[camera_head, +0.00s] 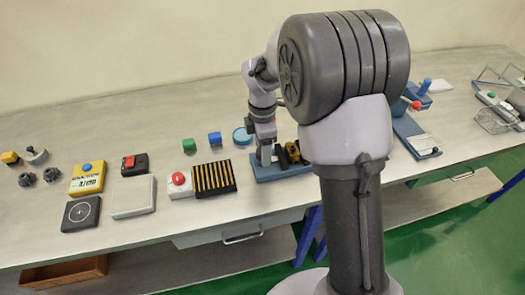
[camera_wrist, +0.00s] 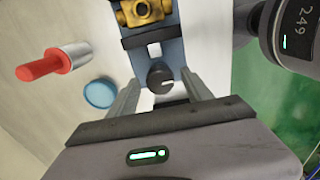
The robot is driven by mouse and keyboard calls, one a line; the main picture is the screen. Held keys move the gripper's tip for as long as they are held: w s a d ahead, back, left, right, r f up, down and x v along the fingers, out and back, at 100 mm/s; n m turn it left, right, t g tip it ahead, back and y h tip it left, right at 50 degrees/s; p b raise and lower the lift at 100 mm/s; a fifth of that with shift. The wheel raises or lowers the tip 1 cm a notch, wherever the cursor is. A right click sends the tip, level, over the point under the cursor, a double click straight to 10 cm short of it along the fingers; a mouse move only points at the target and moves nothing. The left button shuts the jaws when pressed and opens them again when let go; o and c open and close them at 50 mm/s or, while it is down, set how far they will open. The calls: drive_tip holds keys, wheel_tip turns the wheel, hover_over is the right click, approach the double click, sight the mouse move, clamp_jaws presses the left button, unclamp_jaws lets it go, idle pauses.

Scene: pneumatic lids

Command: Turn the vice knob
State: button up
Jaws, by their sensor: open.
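The vice shows in the head view as a blue base (camera_head: 268,174) with dark jaws around a brass-yellow part (camera_head: 293,152). In the wrist view its blue base (camera_wrist: 172,52) runs up from the gripper, with the yellow part (camera_wrist: 142,12) at the top edge. Gaps show beside the knob; I cannot tell the height difference. In the head view I cannot make out the knob.
A blue disc (camera_wrist: 100,93) and a red-and-silver piece (camera_wrist: 45,65) lie left of the vice in the wrist view. A black-and-yellow striped block (camera_head: 214,179) and a red button (camera_head: 178,179) sit to its left in the head view. My arm hides the bench behind it.

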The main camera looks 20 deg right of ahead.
clamp_jaws()
